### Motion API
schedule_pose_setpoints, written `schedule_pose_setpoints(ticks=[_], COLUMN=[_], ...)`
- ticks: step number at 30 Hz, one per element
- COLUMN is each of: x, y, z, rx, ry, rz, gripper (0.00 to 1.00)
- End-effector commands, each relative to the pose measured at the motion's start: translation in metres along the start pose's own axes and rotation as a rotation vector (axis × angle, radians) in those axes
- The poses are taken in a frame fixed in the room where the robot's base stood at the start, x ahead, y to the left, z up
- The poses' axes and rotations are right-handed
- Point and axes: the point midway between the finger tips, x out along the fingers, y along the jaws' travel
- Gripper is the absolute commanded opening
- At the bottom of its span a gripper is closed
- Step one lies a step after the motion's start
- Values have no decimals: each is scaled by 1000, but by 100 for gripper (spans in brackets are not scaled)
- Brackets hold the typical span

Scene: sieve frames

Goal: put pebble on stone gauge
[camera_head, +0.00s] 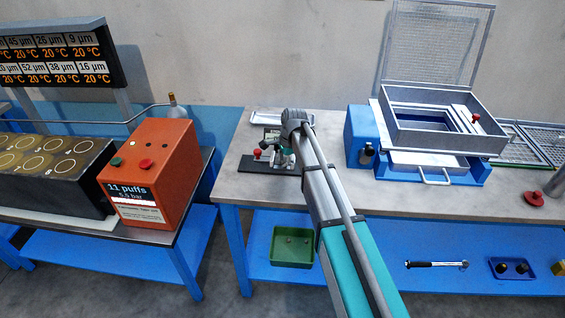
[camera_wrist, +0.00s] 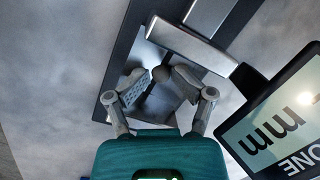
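The stone gauge (camera_head: 256,164) stands on the left part of the right-hand bench, with a dark base, a red knob and a small display. In the wrist view its display (camera_wrist: 278,124) shows "mm" and part of the word "ONE", and its metal plate (camera_wrist: 158,103) lies beneath my fingers. In the head view my arm hides part of the gripper and the gauge.
A green bin (camera_head: 291,247) with small bits in it sits on the lower shelf. A blue sieve machine (camera_head: 362,140) with an open metal frame (camera_head: 440,133) stands right of the gauge. A shallow metal tray (camera_head: 268,117) lies behind it. An orange box (camera_head: 150,175) is on the left bench.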

Motion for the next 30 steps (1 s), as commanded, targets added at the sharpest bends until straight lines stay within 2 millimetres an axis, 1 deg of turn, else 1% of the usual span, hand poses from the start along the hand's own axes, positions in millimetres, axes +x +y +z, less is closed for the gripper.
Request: schedule_pose_setpoints(ticks=[5, 11, 30], x=[-5, -17, -72], y=[-1, -2, -2], z=[-1, 1, 2], rx=[1, 1, 1], ry=[3, 3, 1], rz=[-1, -1, -2], gripper=[57, 57, 57])
